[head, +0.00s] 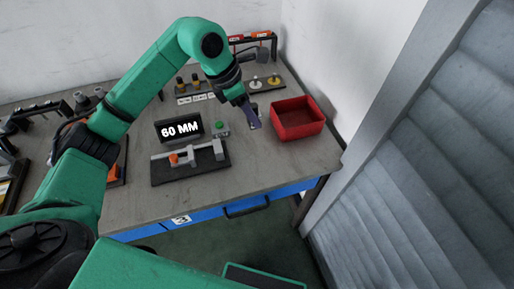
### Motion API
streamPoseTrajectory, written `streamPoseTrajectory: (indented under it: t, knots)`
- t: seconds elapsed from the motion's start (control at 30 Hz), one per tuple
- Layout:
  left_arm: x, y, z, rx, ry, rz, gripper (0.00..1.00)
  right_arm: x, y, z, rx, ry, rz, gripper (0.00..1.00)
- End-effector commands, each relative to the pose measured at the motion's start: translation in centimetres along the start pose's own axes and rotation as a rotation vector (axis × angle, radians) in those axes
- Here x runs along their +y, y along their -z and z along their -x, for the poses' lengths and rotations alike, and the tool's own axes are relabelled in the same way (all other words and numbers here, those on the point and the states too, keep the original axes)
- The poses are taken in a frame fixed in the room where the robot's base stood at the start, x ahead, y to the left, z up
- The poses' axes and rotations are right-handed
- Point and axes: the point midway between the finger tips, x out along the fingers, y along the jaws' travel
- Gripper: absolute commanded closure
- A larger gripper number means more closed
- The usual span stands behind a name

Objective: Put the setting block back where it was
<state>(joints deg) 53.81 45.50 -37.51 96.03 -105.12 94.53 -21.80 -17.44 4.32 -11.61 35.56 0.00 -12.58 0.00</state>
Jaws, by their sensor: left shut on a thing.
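My left arm reaches over the bench from the left. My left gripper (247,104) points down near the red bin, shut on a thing. A slim purple-grey piece (251,117) shows at its fingertips; I take it to be the setting block, but it is small and partly hidden by the gripper. It appears to be above the bench, though its exact height is unclear. A measuring fixture (190,162) with a grey rail and an orange part lies to the left, below a black display (179,129) reading "60 MM". My right gripper is not in view.
The red bin (298,118) stands right of the gripper. A green button (219,126) sits beside the display. Small posts on plates (265,84) and a labelled rack (250,40) stand behind. Bare bench (255,165) lies in front; a wall borders the right.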

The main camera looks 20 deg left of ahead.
Motion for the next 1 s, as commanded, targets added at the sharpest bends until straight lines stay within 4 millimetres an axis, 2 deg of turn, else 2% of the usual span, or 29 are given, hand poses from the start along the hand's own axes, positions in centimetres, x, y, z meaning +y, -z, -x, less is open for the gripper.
streamPoseTrajectory:
  t: [0.1,0.2,0.53,0.63,0.93,0.97,1.0]
  knots:
    - [-0.2,1.4,-3.4,0.002,0.006,0.001,1.0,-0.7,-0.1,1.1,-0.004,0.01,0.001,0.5]
    - [-0.2,2.6,-6.3,0.0,0.006,0.002,1.0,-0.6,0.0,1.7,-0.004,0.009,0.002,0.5]
    - [0.0,4.9,-12.2,-0.002,0.002,0.002,1.0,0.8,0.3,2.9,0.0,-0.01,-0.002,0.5]
    - [0.0,5.3,-13.1,-0.004,-0.001,0.0,1.0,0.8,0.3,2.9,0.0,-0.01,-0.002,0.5]
    - [0.0,5.5,-13.6,-0.004,-0.002,-0.001,1.0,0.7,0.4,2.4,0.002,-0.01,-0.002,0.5]
    - [0.0,5.5,-13.6,-0.002,-0.001,-0.001,0.43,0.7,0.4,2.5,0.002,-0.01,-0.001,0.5]
    - [0.0,5.5,-13.5,-0.002,-0.001,-0.001,0.27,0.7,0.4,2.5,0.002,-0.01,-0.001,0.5]
